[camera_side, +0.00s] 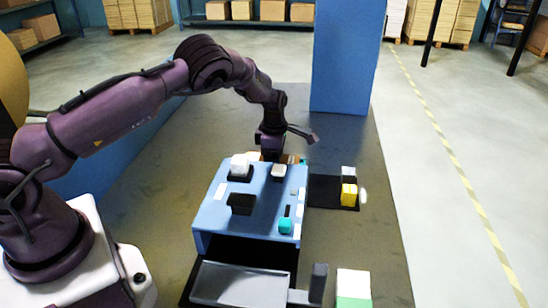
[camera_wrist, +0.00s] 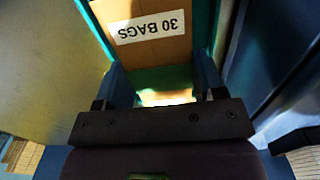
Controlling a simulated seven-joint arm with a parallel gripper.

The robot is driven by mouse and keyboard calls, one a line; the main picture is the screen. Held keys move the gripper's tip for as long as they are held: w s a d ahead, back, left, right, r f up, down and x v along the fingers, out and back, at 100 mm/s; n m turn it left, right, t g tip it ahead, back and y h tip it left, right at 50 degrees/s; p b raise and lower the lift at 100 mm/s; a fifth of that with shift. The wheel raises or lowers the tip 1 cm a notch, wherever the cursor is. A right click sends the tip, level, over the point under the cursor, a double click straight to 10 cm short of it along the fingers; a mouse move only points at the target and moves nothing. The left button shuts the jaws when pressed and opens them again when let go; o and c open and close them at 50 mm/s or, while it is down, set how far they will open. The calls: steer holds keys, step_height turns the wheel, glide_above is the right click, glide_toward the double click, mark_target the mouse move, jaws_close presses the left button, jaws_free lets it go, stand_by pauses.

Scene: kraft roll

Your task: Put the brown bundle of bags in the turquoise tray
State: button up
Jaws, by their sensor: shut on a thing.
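The brown bundle of bags (camera_wrist: 152,80), with a white "30 BAGS" label, fills the space between my fingers in the wrist view. My gripper (camera_wrist: 160,76) is shut on it. Turquoise walls of the tray (camera_wrist: 225,28) run along both sides of the bundle in that view. I cannot tell whether the bundle touches the tray floor. In the side view my gripper (camera_side: 272,152) points down behind the blue machine, which hides most of the tray. Only a small turquoise bit of the tray (camera_side: 303,161) and a little brown show there.
The blue machine (camera_side: 220,208) stands in front of my gripper, with a white block, a black block and a turquoise block on top. A black ledge with a yellow block (camera_side: 349,194) is to its right. A tall blue panel (camera_side: 345,55) stands behind.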

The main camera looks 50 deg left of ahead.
steer(key=shift+f, duration=0.6)
stand_by(0.4)
steer(key=o, duration=1.1)
